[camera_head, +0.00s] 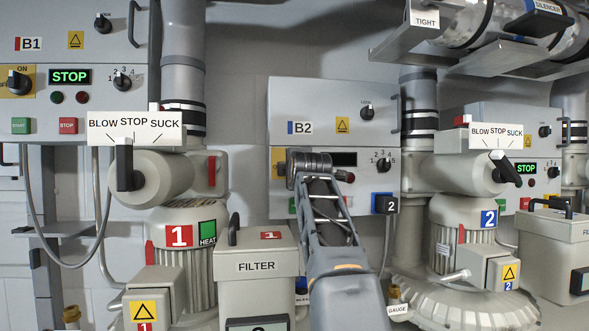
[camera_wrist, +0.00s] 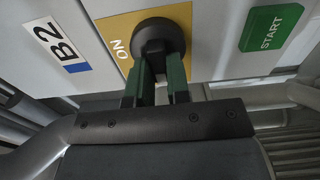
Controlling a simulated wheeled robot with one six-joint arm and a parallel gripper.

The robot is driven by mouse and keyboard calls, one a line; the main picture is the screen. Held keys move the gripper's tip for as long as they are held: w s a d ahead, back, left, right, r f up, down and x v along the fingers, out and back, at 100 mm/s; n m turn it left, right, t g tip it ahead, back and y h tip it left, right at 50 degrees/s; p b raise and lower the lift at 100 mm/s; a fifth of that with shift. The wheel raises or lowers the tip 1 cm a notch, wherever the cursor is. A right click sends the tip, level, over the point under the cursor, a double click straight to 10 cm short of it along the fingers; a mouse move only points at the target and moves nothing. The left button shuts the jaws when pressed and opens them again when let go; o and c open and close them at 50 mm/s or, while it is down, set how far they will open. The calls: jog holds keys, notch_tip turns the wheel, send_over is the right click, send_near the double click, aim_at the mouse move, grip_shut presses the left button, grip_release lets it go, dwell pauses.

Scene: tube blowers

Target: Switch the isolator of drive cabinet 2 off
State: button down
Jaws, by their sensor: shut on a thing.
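Drive cabinet B2 (camera_head: 335,100) is the grey box on the wall in the middle of the head view, with a B2 label. In the wrist view, the B2 label (camera_wrist: 58,45) lies left of the yellow isolator plate (camera_wrist: 118,30). The black isolator knob (camera_wrist: 162,30) sits on this plate, beside the word ON. My gripper (camera_wrist: 156,72) is shut on the knob's handle, a green finger on each side. The fingers hide much of the handle, so its exact angle is unclear. In the head view my arm covers the isolator, and my gripper (camera_head: 292,164) is at the cabinet's left side.
Cabinet B2's display (camera_head: 344,159) is dark. A green START button (camera_wrist: 270,28) is near the knob. Cabinet B1 (camera_head: 75,90) and a filter box (camera_head: 258,267) stand left.

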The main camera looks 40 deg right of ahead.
jog(key=c, duration=1.1)
grip_release()
jog(key=b+v, duration=0.5)
jog(key=v, duration=0.9)
jog(key=shift+b, duration=0.3)
